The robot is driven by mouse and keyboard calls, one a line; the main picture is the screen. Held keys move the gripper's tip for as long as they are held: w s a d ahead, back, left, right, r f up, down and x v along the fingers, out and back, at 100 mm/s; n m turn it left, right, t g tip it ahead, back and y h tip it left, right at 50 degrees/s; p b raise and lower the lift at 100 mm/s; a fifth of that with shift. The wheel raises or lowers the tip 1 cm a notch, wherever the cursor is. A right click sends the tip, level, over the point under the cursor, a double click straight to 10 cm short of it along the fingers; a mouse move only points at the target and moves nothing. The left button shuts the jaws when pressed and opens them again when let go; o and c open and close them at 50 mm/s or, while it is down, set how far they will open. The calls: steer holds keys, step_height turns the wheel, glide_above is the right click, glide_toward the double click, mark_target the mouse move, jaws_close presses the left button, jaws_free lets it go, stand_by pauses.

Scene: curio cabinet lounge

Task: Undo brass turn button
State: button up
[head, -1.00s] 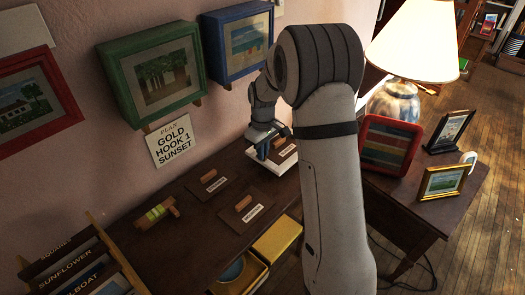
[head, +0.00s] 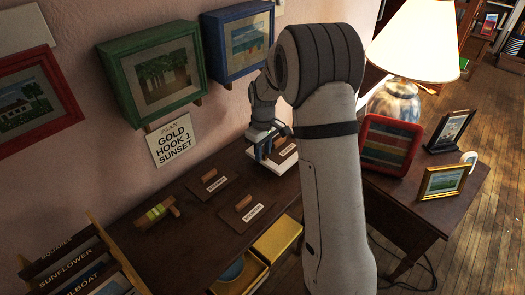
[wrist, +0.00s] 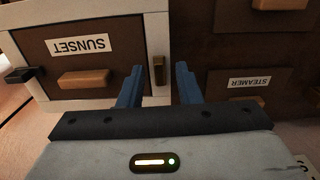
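A white frame (wrist: 156,25) holds a brown back panel with a "SUNSET" label (wrist: 81,45) and a wooden grip (wrist: 83,79). The brass turn button (wrist: 161,68) sits on the frame's right side bar and points up and down in the wrist view. A dark turn button (wrist: 22,75) is on the opposite bar. My gripper (wrist: 160,78) is open, with its blue fingers apart on either side of the brass button; contact cannot be told. In the head view my gripper (head: 263,152) is over the white frame (head: 266,168) on the dark cabinet top.
Panels labelled "STEAMER" (wrist: 249,83) and another with a wooden grip (head: 243,203) lie close by. A plan card (head: 174,139) reads "GOLD HOOK 1 SUNSET". Green (head: 152,75) and blue (head: 238,42) frames hang above. A lamp (head: 413,40) and several frames stand right.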

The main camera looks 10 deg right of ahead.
mark_target(263, 154)
step_height(263, 154, up, 8)
steer(key=shift+f, duration=0.1)
stand_by(0.5)
steer(key=shift+s, duration=0.1)
steer(key=s+r+m+t+p, duration=0.1)
steer(key=s+r+m+p, duration=0.2)
steer(key=s+r, duration=0.75)
steer(key=s+r+m+t+p, duration=0.1)
steer(key=s+m, duration=0.3)
steer(key=s, duration=1.4)
steer(key=shift+s+d+t+p, duration=0.15)
steer(key=shift+d+t+p, duration=0.2)
steer(key=shift+p, duration=0.45)
